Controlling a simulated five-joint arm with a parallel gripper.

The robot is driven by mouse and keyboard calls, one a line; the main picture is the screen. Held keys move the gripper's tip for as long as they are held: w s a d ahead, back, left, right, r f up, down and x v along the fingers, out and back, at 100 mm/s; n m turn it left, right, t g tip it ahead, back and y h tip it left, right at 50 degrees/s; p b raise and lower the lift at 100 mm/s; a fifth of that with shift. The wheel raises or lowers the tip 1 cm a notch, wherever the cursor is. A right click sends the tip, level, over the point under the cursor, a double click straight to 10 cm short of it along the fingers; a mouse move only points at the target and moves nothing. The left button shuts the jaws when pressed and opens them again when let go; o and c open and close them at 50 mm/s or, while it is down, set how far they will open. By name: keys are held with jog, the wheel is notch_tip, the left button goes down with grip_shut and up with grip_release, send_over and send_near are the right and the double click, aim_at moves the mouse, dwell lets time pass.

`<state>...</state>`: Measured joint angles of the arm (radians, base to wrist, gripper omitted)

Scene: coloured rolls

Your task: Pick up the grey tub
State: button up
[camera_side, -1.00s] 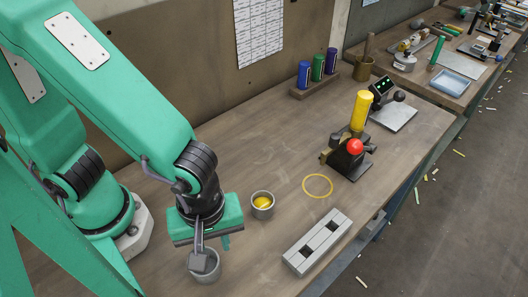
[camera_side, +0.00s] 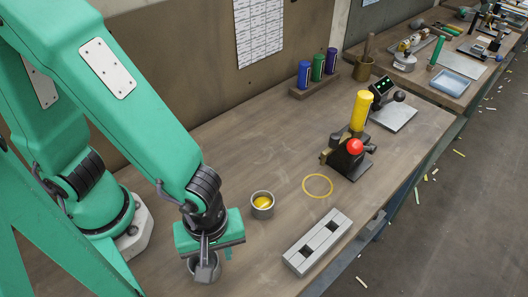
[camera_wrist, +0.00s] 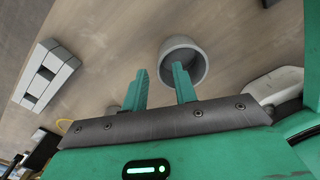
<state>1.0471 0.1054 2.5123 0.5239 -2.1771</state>
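The grey tub (camera_side: 193,269) stands upright on the bench below my gripper, partly hidden by a finger in the side view. In the wrist view the tub (camera_wrist: 190,50) looks empty, with its round mouth towards the camera. My gripper (camera_side: 208,262) is low over the tub, with its two green fingers apart and nothing held. In the wrist view, where the gripper (camera_wrist: 160,70) shows both fingers, the right finger overlaps the tub's mouth and the left finger is outside it. I cannot tell whether either finger touches the tub.
A second tub (camera_side: 262,202) with yellow contents stands close by on the right. Beyond it are a yellow ring (camera_side: 317,186), a slotted grey block (camera_side: 318,242) and a device with a yellow roll (camera_side: 361,112) and red ball. A rack with coloured rolls (camera_side: 318,68) is at the back.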

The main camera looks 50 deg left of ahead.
jog(key=shift+f, duration=1.7)
grip_shut()
